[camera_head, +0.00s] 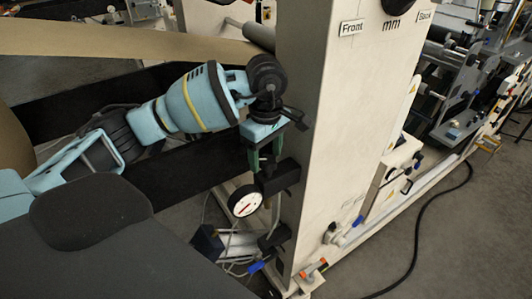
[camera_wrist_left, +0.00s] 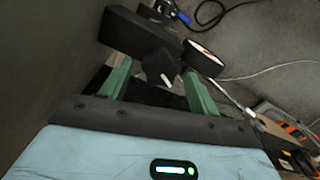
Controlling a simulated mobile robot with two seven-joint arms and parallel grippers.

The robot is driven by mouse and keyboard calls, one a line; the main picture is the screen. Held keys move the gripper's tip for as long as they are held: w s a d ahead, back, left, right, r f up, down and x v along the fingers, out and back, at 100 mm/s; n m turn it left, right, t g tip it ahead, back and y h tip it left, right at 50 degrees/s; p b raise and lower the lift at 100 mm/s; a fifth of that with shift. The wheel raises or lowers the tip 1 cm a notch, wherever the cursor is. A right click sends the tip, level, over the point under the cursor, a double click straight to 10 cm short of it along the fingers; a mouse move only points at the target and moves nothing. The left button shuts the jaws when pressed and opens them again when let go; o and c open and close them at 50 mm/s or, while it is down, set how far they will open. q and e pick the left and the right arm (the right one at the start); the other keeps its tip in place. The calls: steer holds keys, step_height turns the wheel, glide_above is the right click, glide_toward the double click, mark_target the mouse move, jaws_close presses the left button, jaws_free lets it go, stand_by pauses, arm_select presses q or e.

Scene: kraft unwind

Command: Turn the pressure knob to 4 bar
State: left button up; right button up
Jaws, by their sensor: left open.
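The pressure regulator is a black block (camera_head: 281,177) on the side of the white machine column. Its round gauge (camera_head: 245,201) has a white face and a red needle; the numbers are too small to read. My left gripper (camera_head: 264,160) points down at the regulator from above. In the left wrist view, the black lobed knob (camera_wrist_left: 161,67) with a white pointer mark shows between the two green fingers (camera_wrist_left: 160,92). The fingers are open, one on each side of it; I cannot tell whether they touch it. The gauge (camera_wrist_left: 203,57) shows there edge-on. My right gripper is not in view.
The white column (camera_head: 330,130) stands right beside the gripper. A brown paper web (camera_head: 130,42) runs behind my arm. Blue-handled valve fittings (camera_head: 258,265) and thin hoses are below the gauge. A black cable (camera_head: 418,235) lies on the open floor at right.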

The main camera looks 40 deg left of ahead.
mark_target(266, 158)
arm_select(q)
step_height(266, 158, up, 8)
steer(key=shift+f, duration=0.15)
stand_by(0.3)
stand_by(0.3)
